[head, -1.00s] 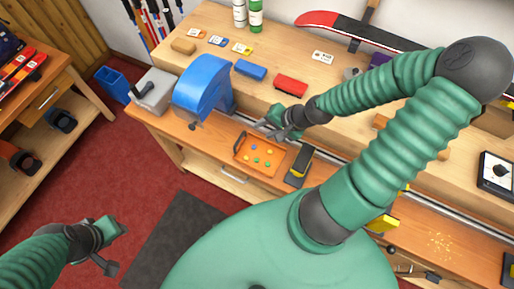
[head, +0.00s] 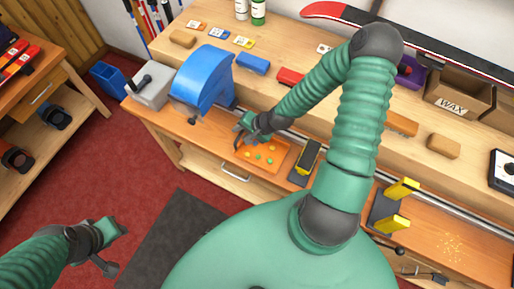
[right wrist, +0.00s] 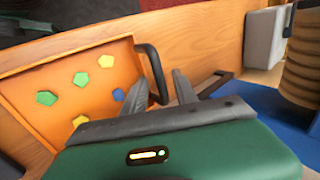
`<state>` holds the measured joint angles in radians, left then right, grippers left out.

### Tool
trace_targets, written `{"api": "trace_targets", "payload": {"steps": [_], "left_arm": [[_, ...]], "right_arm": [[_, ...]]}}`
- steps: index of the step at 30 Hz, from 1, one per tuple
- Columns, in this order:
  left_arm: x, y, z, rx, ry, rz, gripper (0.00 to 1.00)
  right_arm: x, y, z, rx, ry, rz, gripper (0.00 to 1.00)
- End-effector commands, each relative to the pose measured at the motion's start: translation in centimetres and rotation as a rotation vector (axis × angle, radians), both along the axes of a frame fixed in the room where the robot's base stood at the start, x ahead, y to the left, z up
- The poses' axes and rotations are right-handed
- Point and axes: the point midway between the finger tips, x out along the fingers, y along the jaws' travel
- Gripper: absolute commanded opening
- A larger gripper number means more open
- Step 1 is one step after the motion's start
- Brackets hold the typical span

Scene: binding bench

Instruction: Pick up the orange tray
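The orange tray (head: 281,154) lies on the lower front ledge of the bench, with several small green, yellow and blue pieces in it. In the right wrist view the tray (right wrist: 28,76) fills the left side, and its dark curved handle (right wrist: 152,66) stands at the near end. My right gripper (head: 242,137) is at the tray's left end. In the right wrist view its two fingers (right wrist: 160,92) are apart, with the handle appearing between them; contact is unclear. My left gripper (head: 108,249) is open and empty over the floor at lower left.
A blue curved machine (head: 203,82) and a grey box (head: 152,84) stand left of the tray. A black and yellow tool (head: 304,162) lies close to its right. A metal rail runs behind. Yellow-jawed clamps (head: 385,208) stand farther right.

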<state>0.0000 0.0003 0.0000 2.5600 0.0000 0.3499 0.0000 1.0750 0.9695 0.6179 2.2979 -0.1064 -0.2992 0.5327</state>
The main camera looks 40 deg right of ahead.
Motion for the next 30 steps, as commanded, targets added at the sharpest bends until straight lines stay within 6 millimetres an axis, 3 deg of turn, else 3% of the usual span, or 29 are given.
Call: {"api": "trace_targets", "payload": {"steps": [4, 12, 25, 30], "left_arm": [[0.0, 0.0, 0.0, 0.000, 0.000, 0.000, 0.36], [0.0, 0.0, 0.0, 0.000, 0.000, 0.000, 0.36], [0.0, 0.0, 0.0, 0.000, 0.000, 0.000, 0.36], [0.0, 0.0, 0.3, 0.000, 0.000, 0.000, 0.36]], "right_arm": [[-0.1, -0.1, 0.0, 0.001, 0.002, -0.001, 0.36], [-0.1, -0.1, 0.0, 0.002, 0.002, -0.001, 0.00], [-0.1, -0.1, 0.0, 0.002, 0.003, -0.001, 0.00], [-0.1, -0.2, 2.4, -0.002, -0.001, 0.000, 0.00]]}}
